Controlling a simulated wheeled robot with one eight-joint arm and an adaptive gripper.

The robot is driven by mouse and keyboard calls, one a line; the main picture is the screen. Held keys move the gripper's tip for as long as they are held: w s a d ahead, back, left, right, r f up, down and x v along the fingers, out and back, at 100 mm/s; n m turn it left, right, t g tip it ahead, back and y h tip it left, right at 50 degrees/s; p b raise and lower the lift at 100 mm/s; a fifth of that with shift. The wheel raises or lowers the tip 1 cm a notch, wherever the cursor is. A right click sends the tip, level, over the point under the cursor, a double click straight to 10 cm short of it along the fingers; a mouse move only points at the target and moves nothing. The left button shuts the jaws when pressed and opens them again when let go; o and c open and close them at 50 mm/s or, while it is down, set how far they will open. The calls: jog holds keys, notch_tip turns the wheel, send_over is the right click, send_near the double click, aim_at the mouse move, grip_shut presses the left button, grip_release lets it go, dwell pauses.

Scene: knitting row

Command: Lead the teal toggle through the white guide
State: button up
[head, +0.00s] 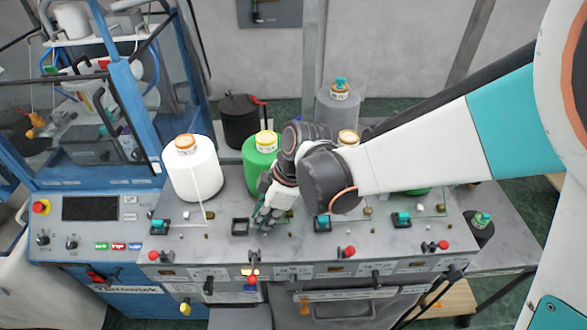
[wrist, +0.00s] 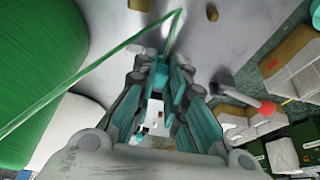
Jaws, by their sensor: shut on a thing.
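My gripper (head: 262,216) is low over the grey machine top, in front of the green yarn cone (head: 260,150). In the wrist view its teal-padded fingers (wrist: 160,85) are shut on the small teal toggle (wrist: 160,76), which shows between the tips. A green thread (wrist: 95,70) runs from the cone to a point near the upper edge, then down to the toggle. A pale patch lies beyond the fingertips in the wrist view, but I cannot tell if it is the white guide. In the head view the gripper hides the toggle.
An empty dark square socket (head: 240,226) is just left of my gripper. Other teal toggles (head: 160,226) sit in sockets along the row. A white cone (head: 192,170) stands left. Red-knobbed levers (head: 348,252) line the front edge.

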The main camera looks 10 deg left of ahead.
jog(key=shift+s+a, duration=0.3)
jog(key=shift+a, duration=0.55)
jog(key=shift+r, duration=0.1)
dwell(0.5)
